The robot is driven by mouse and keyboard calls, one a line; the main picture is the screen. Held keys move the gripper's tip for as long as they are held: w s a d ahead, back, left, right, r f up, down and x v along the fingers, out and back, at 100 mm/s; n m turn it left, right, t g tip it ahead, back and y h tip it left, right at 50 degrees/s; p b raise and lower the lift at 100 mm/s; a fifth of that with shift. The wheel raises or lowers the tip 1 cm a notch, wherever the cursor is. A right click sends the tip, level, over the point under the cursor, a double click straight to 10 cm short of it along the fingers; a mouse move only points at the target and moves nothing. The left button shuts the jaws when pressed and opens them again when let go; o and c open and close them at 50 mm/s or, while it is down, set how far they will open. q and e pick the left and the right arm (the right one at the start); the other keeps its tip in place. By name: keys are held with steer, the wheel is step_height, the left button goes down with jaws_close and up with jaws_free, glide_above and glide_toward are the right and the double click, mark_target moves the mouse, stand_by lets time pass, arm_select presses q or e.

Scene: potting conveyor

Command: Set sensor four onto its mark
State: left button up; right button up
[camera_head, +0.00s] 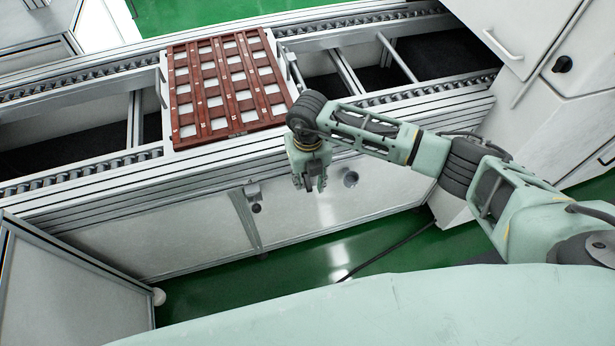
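A reddish-brown slatted pallet (221,104) with rows of pale square openings lies on the conveyor, left of centre. A few tiny light spots show on its slats. I cannot pick out sensor four or its mark at this size. My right gripper (310,184) hangs fingers down in front of the conveyor's near side, just right of and below the pallet's near right corner. Its fingers are small and dark, and I cannot tell how far apart they are. No held object can be made out. My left gripper is not in view.
The conveyor's near rail (110,172) runs across the view, with roller tracks and dark open gaps on both sides of the pallet. White cabinets (560,130) stand at the right. A grey-white panelled box (65,290) stands at lower left. Green floor (215,297) shows below the conveyor.

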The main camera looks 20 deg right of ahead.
mark_target(308, 181)
steer(key=shift+d, duration=0.1)
steer(key=shift+w+r, duration=0.1)
steer(key=shift+r, duration=0.15)
step_height(308, 181, up, 12)
steer(key=shift+f, duration=0.2)
